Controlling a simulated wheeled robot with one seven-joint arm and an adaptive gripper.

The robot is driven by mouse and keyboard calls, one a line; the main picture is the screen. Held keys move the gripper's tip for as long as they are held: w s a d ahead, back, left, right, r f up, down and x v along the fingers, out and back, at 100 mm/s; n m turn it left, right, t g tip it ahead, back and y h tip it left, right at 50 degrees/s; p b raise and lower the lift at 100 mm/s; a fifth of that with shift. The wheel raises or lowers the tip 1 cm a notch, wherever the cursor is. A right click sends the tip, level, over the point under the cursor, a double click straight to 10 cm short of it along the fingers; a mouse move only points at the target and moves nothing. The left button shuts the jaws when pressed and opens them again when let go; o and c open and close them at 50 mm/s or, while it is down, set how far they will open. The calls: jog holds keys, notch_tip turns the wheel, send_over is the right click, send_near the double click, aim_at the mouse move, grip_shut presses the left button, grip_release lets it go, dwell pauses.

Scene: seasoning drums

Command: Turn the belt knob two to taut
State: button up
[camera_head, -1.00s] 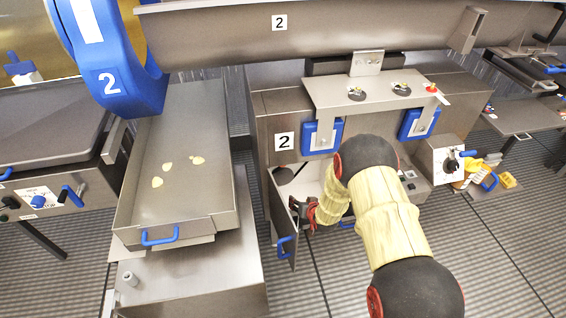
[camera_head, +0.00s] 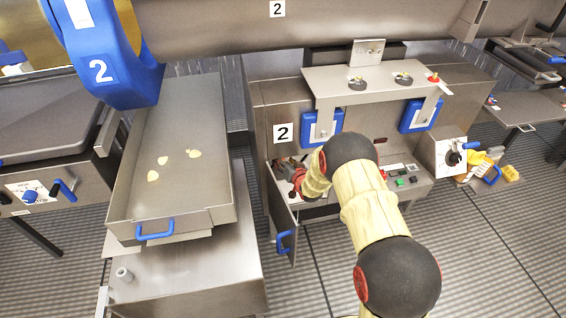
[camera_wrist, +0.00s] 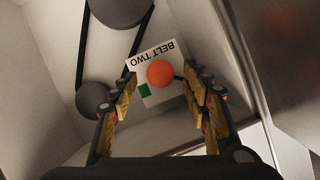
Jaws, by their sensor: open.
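The belt two knob (camera_wrist: 161,74) is a round orange knob on a white plate (camera_wrist: 146,62) lettered "BELT TWO", with a green mark on the plate. It shows in the wrist view, inside a grey cabinet (camera_head: 283,214) marked 2. My gripper (camera_wrist: 162,83) is open, its yellow-padded fingers on either side of the knob in the picture. I cannot tell whether they touch it. In the head view my gripper (camera_head: 290,170) reaches into the cabinet opening, and the knob is hidden there.
A black belt on dark pulleys (camera_wrist: 95,100) runs beside the plate. The cabinet door (camera_head: 284,238) with a blue handle hangs open close to my arm. A control panel (camera_head: 407,178) with buttons lies right of my gripper. A metal tray (camera_head: 190,110) holding several pale chips stands left.

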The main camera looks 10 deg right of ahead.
jog(key=shift+x, duration=1)
jog(key=shift+c, duration=1.1)
jog(key=c, duration=0.9)
